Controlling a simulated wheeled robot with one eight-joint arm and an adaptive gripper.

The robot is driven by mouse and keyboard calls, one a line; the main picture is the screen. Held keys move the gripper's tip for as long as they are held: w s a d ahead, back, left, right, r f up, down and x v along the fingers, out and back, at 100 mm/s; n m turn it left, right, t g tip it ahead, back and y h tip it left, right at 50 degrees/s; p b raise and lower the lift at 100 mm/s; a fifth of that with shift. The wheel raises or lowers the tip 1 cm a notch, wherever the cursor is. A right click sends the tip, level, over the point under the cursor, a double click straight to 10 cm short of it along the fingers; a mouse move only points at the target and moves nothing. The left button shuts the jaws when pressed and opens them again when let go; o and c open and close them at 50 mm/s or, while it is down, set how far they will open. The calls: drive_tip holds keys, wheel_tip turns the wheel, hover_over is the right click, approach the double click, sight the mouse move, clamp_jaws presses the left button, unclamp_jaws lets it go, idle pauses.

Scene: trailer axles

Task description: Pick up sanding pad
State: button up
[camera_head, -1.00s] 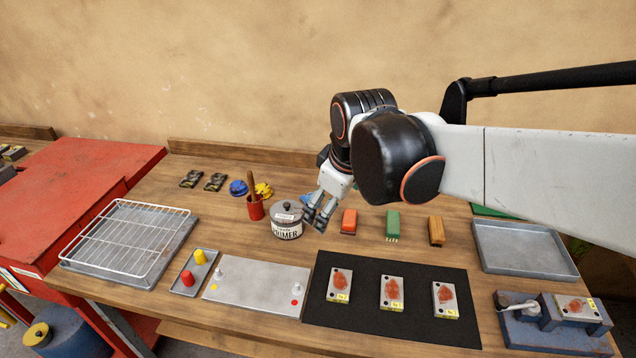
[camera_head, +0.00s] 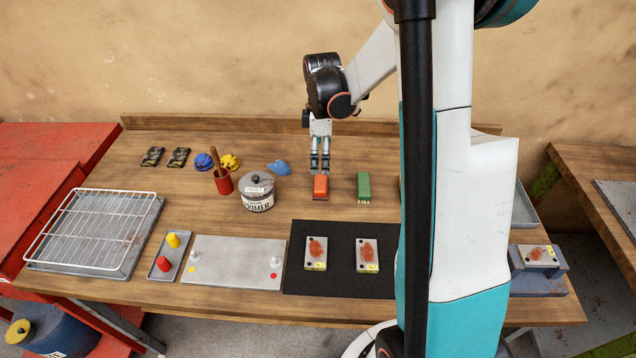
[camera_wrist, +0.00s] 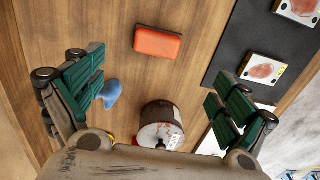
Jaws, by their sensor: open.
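An orange-red block with a dark underside (camera_head: 320,186), which looks like a sanding pad, lies on the wooden bench. It also shows at the top middle of the wrist view (camera_wrist: 158,42). A green block (camera_head: 363,186) of similar size lies to its right. I cannot tell from the pictures which block the task means. My gripper (camera_head: 320,168) points down just behind the orange-red block in the head view, above the bench. In the wrist view my gripper (camera_wrist: 160,95) has its green-padded fingers wide apart, with nothing between them. The orange-red block is beyond the fingertips.
A black mat (camera_head: 338,283) with plates lies in front. A wire rack (camera_head: 92,232) is far left. My arm hides the bench's right part.

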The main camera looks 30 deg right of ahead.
sight(321, 183)
wheel_tip(321, 183, down, 7)
drive_tip(key=shift+f+b, duration=0.1)
drive_tip(key=shift+b, duration=0.65)
drive_tip(key=f, duration=0.1)
drive_tip(key=f+b, duration=0.1)
drive_tip(key=f, duration=0.3)
drive_tip(key=shift+w+d+f+b, duration=0.1)
drive_tip(key=shift+w+b, duration=0.15)
drive_tip(key=shift+b, duration=0.1)
drive_tip(key=shift+s, duration=0.1)
drive_tip(key=c, duration=1.3)
